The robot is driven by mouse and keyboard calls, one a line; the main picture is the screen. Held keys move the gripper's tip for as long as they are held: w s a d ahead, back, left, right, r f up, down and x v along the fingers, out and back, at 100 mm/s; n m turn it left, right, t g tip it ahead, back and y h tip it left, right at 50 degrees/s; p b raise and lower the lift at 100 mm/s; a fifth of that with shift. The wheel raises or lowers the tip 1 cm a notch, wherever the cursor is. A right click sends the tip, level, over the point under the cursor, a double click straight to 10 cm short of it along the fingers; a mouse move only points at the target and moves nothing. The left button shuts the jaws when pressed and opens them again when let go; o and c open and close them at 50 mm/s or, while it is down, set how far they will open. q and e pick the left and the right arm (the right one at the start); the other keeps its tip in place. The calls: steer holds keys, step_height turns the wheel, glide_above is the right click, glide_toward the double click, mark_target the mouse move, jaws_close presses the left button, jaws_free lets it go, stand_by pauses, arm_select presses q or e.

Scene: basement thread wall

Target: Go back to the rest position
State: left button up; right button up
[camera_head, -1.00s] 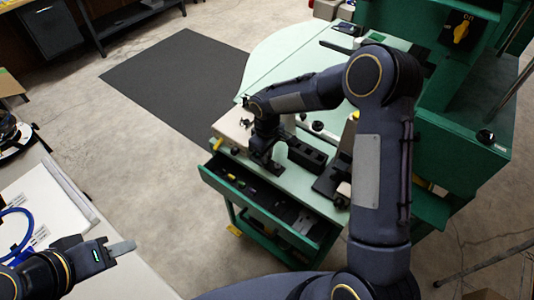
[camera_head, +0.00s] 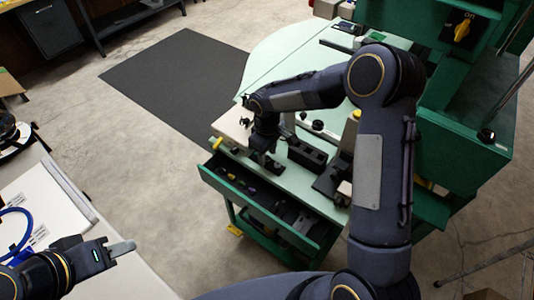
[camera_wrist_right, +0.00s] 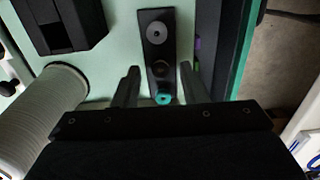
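My right gripper (camera_head: 268,160) hangs over the front edge of the pale green worktop (camera_head: 312,72), above the left part of the open drawer's side. In the right wrist view its two fingers (camera_wrist_right: 158,85) stand apart. Between and beyond them is a black bar (camera_wrist_right: 156,22) with a grey disc and a teal ring (camera_wrist_right: 164,98); I see no finger touching it. My left gripper (camera_head: 122,248) is at the lower left, over the white table; its fingers show edge-on, so the gap between them cannot be judged.
The open green drawer (camera_head: 310,248) holds several small items. Black blocks (camera_head: 307,154) stand on the worktop near my right arm. A green machine housing (camera_head: 468,140) is at the right. The white table (camera_head: 45,200) carries a blue cable (camera_head: 10,248). A dark mat (camera_head: 170,80) lies on open floor.

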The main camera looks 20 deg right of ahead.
step_height(320, 180, up, 6)
steer(key=shift+r+b, duration=0.25)
steer(key=shift+b, duration=0.05)
steer(key=shift+s+r, duration=0.1)
steer(key=shift+r, duration=0.35)
steer(key=s+d+r+m+t+y, duration=0.1)
steer(key=s+d+r+m, duration=0.15)
steer(key=s+r, duration=0.35)
steer(key=s+d+r+m+t+y, duration=0.1)
steer(key=s+d+r+m, duration=0.1)
steer(key=s+d+r, duration=0.45)
steer(key=s+a+f+m+t+y, duration=0.1)
steer(key=s+m, duration=0.4)
steer(key=s, duration=1)
steer(key=shift+s+a+f+t+y, duration=0.15)
steer(key=shift+a+f+t+y, duration=0.25)
steer(key=shift+a+f+t, duration=0.6)
steer(key=shift+a+r+t, duration=0.1)
steer(key=shift+r+t, duration=0.15)
steer(key=shift+t, duration=0.05)
steer(key=shift+c, duration=0.2)
